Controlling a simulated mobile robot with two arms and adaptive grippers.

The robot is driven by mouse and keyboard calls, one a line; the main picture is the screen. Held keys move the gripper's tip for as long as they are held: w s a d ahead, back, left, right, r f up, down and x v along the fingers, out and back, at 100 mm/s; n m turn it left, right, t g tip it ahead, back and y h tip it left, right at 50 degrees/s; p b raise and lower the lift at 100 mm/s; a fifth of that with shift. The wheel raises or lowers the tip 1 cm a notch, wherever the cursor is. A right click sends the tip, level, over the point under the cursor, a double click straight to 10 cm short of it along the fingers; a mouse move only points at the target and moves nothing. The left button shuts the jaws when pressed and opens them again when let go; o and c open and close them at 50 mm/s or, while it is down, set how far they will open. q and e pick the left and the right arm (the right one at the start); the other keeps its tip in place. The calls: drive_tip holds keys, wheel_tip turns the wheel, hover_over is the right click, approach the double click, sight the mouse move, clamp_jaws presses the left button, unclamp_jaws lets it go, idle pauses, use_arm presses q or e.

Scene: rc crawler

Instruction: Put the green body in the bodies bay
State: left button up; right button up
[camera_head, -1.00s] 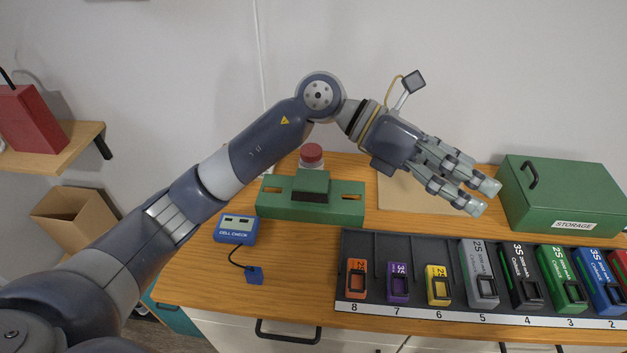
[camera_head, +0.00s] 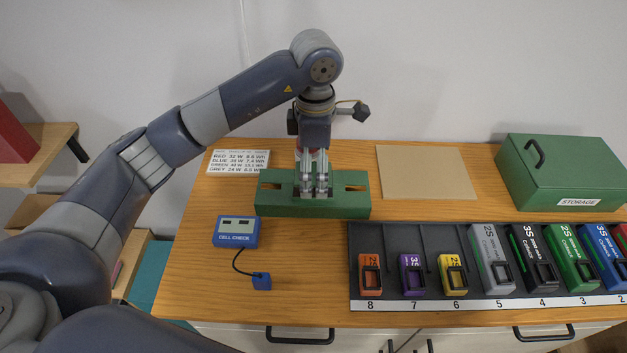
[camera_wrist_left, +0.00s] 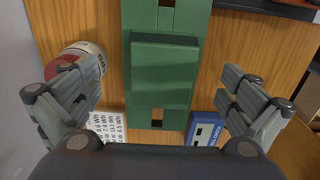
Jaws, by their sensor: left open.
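A green piece (camera_head: 345,205) with a raised middle block and a slot at each end lies on the wooden table. I cannot tell whether it is the green body the task names. In the left wrist view its raised block (camera_wrist_left: 163,80) lies between my spread fingers. My left gripper (camera_head: 314,192) is open, points down over the middle of this piece and hides part of it. No grip on it shows. No bay marked for bodies is readable in these views. My right gripper is not in view.
A blue cell checker (camera_head: 237,231) sits front left of the green piece. A black rack (camera_head: 440,238) with several numbered packs stands at the right. A green storage box (camera_head: 560,172) is behind it. A red-topped round container (camera_wrist_left: 85,55) shows near my fingers.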

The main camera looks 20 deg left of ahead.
use_arm(q)
wheel_tip(320, 180, down, 5)
drive_tip(key=shift+s+d+f+p, duration=0.1)
drive_tip(key=shift+s+f+p, duration=0.05)
drive_tip(key=shift+p, duration=0.95)
drive_tip(key=shift+f, duration=0.35)
drive_tip(key=shift+c, duration=0.6)
drive_tip(key=c, duration=1)
drive_tip(key=shift+r, duration=0.1)
